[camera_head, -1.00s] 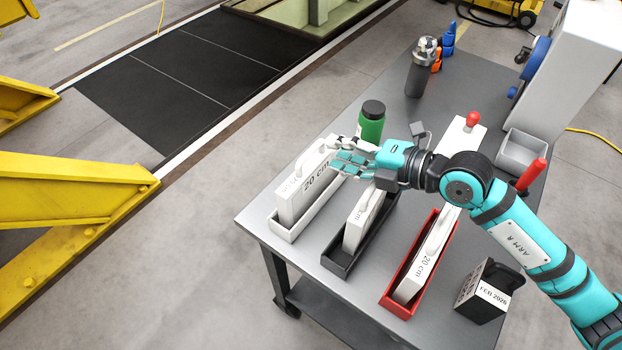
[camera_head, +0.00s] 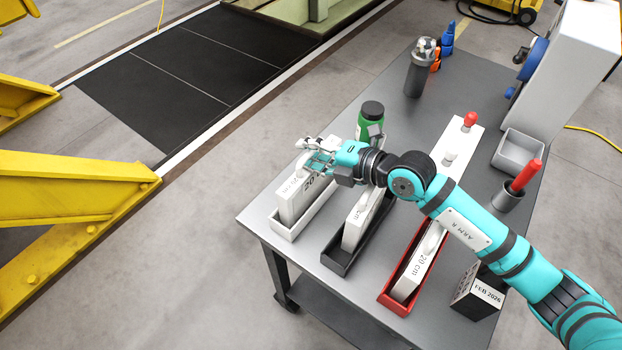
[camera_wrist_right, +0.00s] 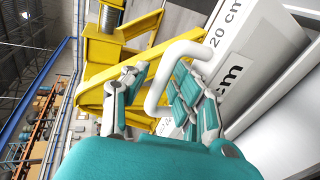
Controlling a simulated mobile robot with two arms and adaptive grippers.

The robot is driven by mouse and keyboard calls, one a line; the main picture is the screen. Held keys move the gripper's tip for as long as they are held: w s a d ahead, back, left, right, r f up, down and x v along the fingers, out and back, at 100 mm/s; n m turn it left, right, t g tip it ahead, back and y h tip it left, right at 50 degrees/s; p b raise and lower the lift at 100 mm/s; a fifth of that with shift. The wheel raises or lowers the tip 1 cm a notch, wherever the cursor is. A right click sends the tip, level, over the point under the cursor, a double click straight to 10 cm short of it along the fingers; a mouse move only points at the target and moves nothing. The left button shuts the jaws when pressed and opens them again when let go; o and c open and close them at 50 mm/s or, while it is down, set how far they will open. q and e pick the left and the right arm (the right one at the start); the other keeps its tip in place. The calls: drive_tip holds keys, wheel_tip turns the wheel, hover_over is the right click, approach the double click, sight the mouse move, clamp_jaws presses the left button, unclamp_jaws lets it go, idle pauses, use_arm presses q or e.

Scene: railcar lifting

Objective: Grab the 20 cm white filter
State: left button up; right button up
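The white filter (camera_head: 289,208) labelled 20 cm stands upright in the white tray (camera_head: 283,230) at the table's left edge. My right gripper (camera_head: 310,160) is over its top, at the handle. In the right wrist view the filter's label side (camera_wrist_right: 262,55) is at the right, and its white loop handle (camera_wrist_right: 158,88) lies between the spread teal fingers of my right gripper (camera_wrist_right: 155,100). I see a gap, so the fingers look open around the handle. The hand hides part of the filter's top in the head view. My left gripper is out of view.
A black tray (camera_head: 333,262) and a red tray (camera_head: 397,306) hold similar white filters to the right. A green jar (camera_head: 368,118) stands behind the hand. A grey bottle (camera_head: 417,75), calendar block (camera_head: 478,292) and grey bin (camera_head: 518,152) are also on the table (camera_head: 300,250).

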clamp_jaws()
idle(0.4)
